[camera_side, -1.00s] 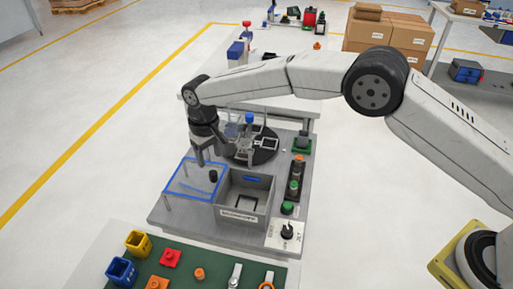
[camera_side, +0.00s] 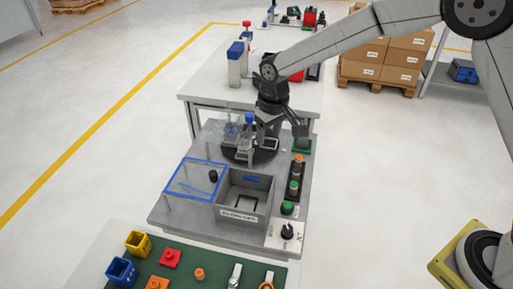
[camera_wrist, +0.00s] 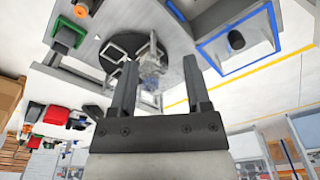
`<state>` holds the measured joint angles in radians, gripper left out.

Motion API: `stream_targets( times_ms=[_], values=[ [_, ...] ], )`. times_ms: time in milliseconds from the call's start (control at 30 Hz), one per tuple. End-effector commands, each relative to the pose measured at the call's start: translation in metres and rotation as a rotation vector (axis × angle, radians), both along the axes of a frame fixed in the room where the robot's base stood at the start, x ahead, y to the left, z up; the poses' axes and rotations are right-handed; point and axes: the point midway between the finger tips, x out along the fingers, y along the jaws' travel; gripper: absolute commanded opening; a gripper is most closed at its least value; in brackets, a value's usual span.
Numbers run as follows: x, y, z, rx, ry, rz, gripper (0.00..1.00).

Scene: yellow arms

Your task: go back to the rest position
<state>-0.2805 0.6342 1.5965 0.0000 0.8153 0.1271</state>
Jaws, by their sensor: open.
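My gripper (camera_side: 281,132) hangs below my wrist over the back of the grey work station (camera_side: 182,223). Its two dark fingers are spread, with nothing seen held between them; they also show apart in the wrist view (camera_wrist: 159,68). In the side view it is in front of or above the black round disc (camera_side: 236,154), and I cannot tell the exact height. A clear fixture and a blue-topped part (camera_side: 249,118) stand near the disc, just left of the fingers.
A blue-edged clear lid (camera_side: 183,190) with a black knob sits left of a grey open box (camera_side: 229,196). Buttons (camera_side: 287,208) line the right side. A white table (camera_side: 206,97) with bottles stands behind. A green board (camera_side: 189,276) with coloured parts lies in front.

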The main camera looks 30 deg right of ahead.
Motion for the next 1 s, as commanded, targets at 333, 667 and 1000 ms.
stream_targets(
  times_ms=[333, 667, 1000],
  values=[
    [-0.061, -0.064, 0.011, 0.006, -0.049, -0.057, 0.62],
    [-0.135, -0.112, 0.01, 0.005, -0.095, -0.109, 0.62],
    [-0.203, -0.14, 0.001, 0.0, -0.132, -0.149, 0.62]
  ],
)
